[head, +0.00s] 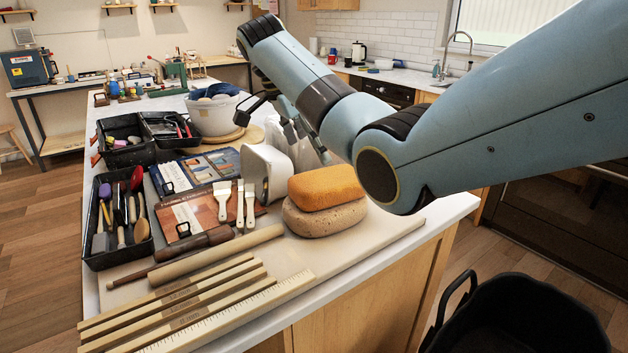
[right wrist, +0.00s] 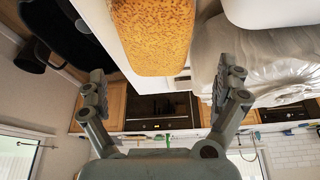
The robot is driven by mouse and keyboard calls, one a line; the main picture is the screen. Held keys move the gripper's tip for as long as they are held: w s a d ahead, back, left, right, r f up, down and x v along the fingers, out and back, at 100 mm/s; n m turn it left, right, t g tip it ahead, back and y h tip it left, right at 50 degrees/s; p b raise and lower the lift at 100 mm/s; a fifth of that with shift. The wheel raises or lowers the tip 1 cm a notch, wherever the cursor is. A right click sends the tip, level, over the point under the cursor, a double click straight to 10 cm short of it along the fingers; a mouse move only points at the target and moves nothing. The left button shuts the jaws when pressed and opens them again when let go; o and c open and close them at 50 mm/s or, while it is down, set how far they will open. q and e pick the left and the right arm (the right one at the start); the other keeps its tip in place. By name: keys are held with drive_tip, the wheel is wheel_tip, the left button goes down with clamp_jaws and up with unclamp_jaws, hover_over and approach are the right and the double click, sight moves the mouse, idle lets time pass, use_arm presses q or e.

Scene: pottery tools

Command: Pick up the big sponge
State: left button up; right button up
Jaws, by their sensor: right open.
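An orange sponge (head: 325,187) lies on top of a larger beige, speckled sponge-like block (head: 325,217) near the right front edge of the table. The orange one also shows at the top of the right wrist view (right wrist: 153,32). My right gripper (head: 305,138) hangs behind and above the two, partly hidden by its own arm. In the right wrist view my right gripper (right wrist: 165,85) has its fingers wide apart with nothing between them. The orange sponge is beyond the fingertips and not touched. My left gripper is not in view.
A white container (head: 266,172) stands just left of the sponges, with a wrapped clear bag (right wrist: 262,60) behind. Brushes (head: 222,200), a rolling pin (head: 215,254) and wooden rulers (head: 200,310) lie to the left. A black bin (head: 530,315) stands on the floor at right.

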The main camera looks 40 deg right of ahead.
sight(327, 178)
drive_tip(key=b+x, duration=0.1)
drive_tip(key=x, duration=0.2)
drive_tip(key=shift+f, duration=0.1)
drive_tip(key=shift+s+d+f, duration=0.3)
drive_tip(key=shift+d+f, duration=0.15)
drive_tip(key=shift+f, duration=0.2)
drive_tip(key=shift+d+f+p, duration=0.1)
drive_tip(key=shift+f+p, duration=0.2)
drive_tip(key=shift+p, duration=0.05)
drive_tip(key=p+x, duration=0.1)
drive_tip(key=x, duration=0.4)
drive_tip(key=shift+s, duration=0.15)
drive_tip(key=shift+c, duration=0.7)
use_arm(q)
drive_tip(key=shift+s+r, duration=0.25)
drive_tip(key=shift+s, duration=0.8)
use_arm(e)
drive_tip(key=c, duration=0.6)
